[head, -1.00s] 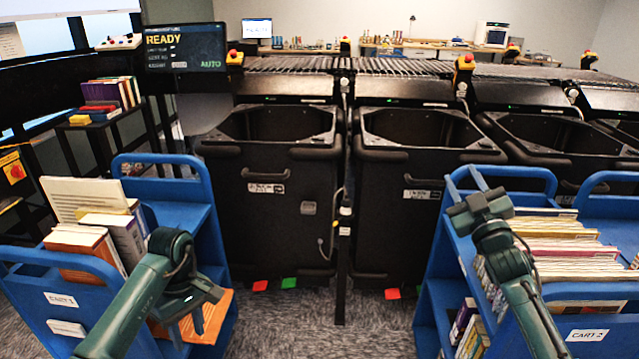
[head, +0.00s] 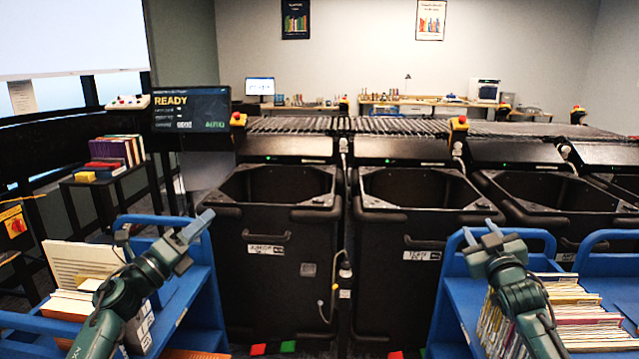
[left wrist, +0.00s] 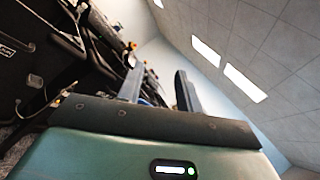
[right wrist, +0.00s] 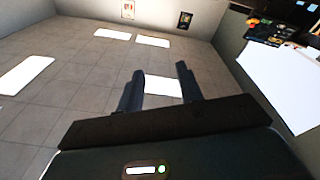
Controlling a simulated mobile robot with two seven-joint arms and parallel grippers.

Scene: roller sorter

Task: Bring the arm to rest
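My left gripper (head: 192,232) is raised above the left blue cart (head: 200,290) in the head view, pointing up and to the right. In the left wrist view its two fingers (left wrist: 158,88) stand apart with nothing between them. My right gripper (head: 482,232) is raised in front of the right blue cart (head: 455,300). In the right wrist view its fingers (right wrist: 158,88) are apart and empty, with ceiling behind them. Neither gripper touches a book.
Black bins (head: 275,260) stand in a row under the roller sorter (head: 340,125). A screen reading READY (head: 190,112) stands at the left, near a small stand (head: 110,175) with books. The air above the bins is clear.

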